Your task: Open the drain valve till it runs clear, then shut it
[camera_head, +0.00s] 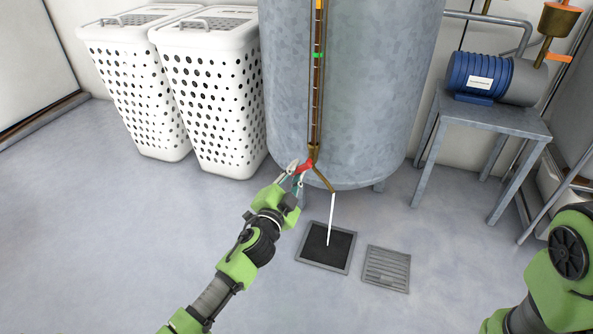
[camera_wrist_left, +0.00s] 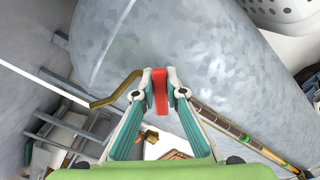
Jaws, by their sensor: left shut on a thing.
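The grey metal tank (camera_head: 380,90) stands at the top middle, with the drain valve and its brass spout (camera_head: 323,181) low on its front. A white stream (camera_head: 331,218) runs from the spout into the dark square floor drain (camera_head: 340,250). My left gripper (camera_head: 298,171) is shut on the red valve handle (camera_head: 304,166). In the left wrist view the red handle (camera_wrist_left: 160,92) sits between the two fingertips, with the brass spout (camera_wrist_left: 112,92) to its left. My right arm shows at the right edge; its gripper is out of view.
A sight tube (camera_head: 319,75) with brown content and a green marker (camera_head: 317,55) runs up the tank. A slotted grate (camera_head: 386,268) lies right of the drain. White baskets (camera_head: 215,95) stand left. A blue pump (camera_head: 480,76) sits on a metal stand (camera_head: 490,115) at right.

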